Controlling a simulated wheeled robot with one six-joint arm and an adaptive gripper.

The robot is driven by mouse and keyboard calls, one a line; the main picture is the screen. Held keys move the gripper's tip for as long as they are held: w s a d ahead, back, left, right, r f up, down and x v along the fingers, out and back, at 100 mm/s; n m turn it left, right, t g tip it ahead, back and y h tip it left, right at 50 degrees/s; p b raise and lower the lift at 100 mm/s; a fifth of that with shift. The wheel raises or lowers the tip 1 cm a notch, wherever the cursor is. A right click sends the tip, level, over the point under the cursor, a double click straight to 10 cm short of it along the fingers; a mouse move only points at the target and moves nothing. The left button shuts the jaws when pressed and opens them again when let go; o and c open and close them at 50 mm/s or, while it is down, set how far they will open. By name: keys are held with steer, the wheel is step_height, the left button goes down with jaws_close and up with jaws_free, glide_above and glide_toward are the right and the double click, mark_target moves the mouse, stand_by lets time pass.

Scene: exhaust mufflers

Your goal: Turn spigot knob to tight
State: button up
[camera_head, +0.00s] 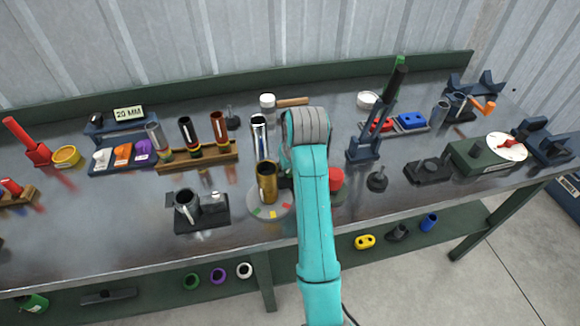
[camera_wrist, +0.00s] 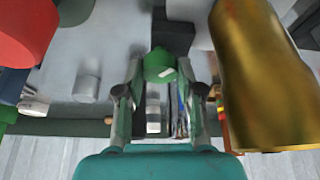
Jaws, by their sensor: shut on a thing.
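A round green knob (camera_wrist: 159,65) with a white mark sits between the fingertips of my gripper (camera_wrist: 160,72) in the wrist view. I take it for the spigot knob. The fingers are closed on its two sides. A brass-coloured tube (camera_wrist: 262,75) stands close beside the gripper on the right of the wrist view. In the head view this tube (camera_head: 267,180) stands on a round grey plate (camera_head: 256,204) with coloured marks. My arm hides the knob and most of the gripper in the head view. No tight label is readable.
A red cylinder (camera_wrist: 22,30) is on the other side of the gripper; it shows in the head view (camera_head: 336,179) right of my arm. A chrome tube (camera_head: 259,136) stands behind the brass one. A dark fixture (camera_head: 201,213) lies to the left. Bare bench shows at front left.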

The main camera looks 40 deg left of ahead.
steer(key=o, duration=1.2)
steer(key=shift+c, duration=0.2)
